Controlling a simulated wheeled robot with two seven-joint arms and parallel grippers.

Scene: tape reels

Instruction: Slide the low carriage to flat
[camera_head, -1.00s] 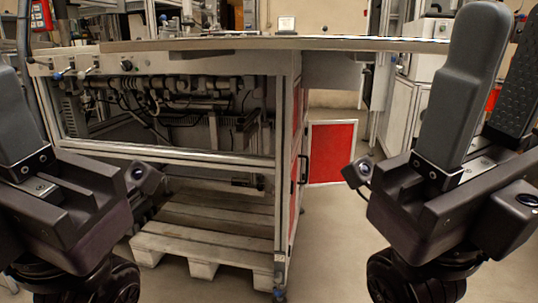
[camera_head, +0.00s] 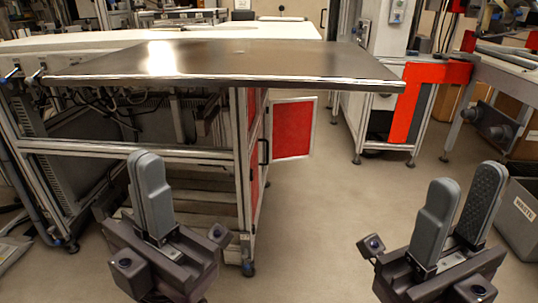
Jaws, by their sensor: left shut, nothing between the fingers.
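I cannot pick out a low carriage or any tape reels in this view. My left gripper (camera_head: 151,162) is upright in front of the workbench, its two grey fingers together with nothing between them. My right gripper (camera_head: 466,184) stands upright over the open floor at the lower right, its fingers apart and empty. Neither gripper appears to touch anything. A dark flat tabletop (camera_head: 215,62) lies beyond and above both grippers.
The bench frame (camera_head: 243,170) has a red panel (camera_head: 292,130) beside it. A red-edged machine stand (camera_head: 405,115) and a grey bin (camera_head: 520,215) are on the right. Bare floor (camera_head: 315,220) lies between the grippers.

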